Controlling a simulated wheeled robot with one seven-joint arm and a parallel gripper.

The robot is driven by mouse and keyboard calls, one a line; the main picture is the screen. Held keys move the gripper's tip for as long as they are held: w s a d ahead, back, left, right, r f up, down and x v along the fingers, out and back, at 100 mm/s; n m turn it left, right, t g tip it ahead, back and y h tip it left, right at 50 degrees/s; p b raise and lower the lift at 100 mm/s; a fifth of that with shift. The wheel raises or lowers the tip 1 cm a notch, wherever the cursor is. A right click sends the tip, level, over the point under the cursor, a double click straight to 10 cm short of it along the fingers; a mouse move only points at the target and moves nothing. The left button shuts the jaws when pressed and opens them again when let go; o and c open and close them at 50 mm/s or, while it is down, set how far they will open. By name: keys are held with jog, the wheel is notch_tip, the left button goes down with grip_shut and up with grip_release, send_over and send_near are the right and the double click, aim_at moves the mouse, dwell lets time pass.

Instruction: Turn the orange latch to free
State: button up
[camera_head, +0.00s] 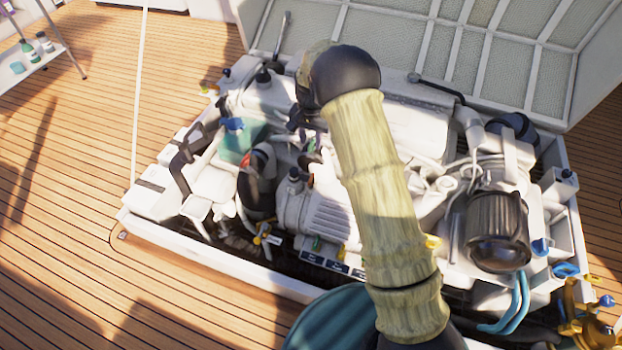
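I cannot single out the orange latch with certainty. A small yellow-orange piece (433,241) shows on the engine just right of my arm. Another yellow-orange fitting (260,235) sits at the engine's front left, beside a white tag. A red-orange piece (246,159) shows near the green-blue container. My arm rises from the bottom and bends at a black joint over the engine's back. Dark parts just below that joint seem to be my gripper (304,121), over the engine and partly hidden. Its fingers cannot be made out, nor any contact.
The white engine (325,215) fills an open hatch in the wooden deck (75,215). The raised hatch lid (490,50) stands behind it. A black cylinder (497,230), blue hoses (518,305) and a gold fitting (580,325) are at right. The deck at left is mostly clear.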

aim_at(311, 177)
notch_tip(311, 177, down, 18)
jog(key=b, duration=0.3)
jog(key=shift+r+b, duration=0.25)
jog(key=shift+b, duration=0.1)
grip_shut()
